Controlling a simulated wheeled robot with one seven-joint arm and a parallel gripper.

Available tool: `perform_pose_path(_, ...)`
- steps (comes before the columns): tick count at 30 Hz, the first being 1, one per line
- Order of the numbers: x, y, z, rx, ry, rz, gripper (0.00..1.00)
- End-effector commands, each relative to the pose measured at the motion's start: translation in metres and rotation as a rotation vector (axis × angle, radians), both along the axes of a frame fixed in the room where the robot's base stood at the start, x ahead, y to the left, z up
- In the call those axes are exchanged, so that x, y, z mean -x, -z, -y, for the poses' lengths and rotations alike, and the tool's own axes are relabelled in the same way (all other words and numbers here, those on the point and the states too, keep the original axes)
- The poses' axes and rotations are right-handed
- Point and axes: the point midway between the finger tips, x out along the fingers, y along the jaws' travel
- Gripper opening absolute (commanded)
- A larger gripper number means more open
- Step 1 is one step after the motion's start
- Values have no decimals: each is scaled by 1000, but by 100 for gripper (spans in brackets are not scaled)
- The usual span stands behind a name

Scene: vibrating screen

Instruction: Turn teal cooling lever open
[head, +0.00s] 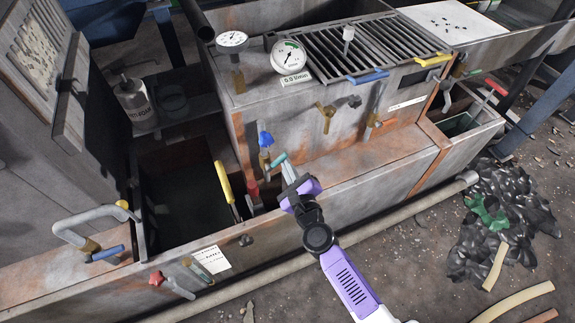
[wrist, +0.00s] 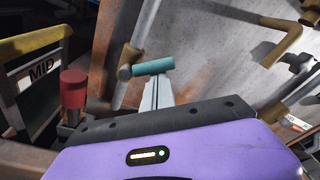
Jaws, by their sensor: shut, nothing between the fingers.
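A teal lever handle (head: 277,161) is on the front of the grey machine, just beyond my gripper (head: 289,172). In the wrist view the teal handle (wrist: 153,67) lies nearly level, its left end at a brass fitting (wrist: 127,62). My gripper (wrist: 157,90) is shut and empty, its fingertips right at the near side of the handle. I cannot tell whether they touch it.
A blue-handled valve (head: 265,138), a yellow lever (head: 223,182) and a red-capped fitting (wrist: 73,88) stand close to the left. A brass tap (head: 326,116) is to the right.

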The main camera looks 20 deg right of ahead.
Motion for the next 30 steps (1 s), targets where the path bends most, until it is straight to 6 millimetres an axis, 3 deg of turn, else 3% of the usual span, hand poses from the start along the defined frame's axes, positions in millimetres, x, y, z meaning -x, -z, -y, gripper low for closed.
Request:
perform_pose_path(19,-1,-9,-3,133,0,2,0)
perform_pose_path(30,-1,-22,-10,413,-1,2,0)
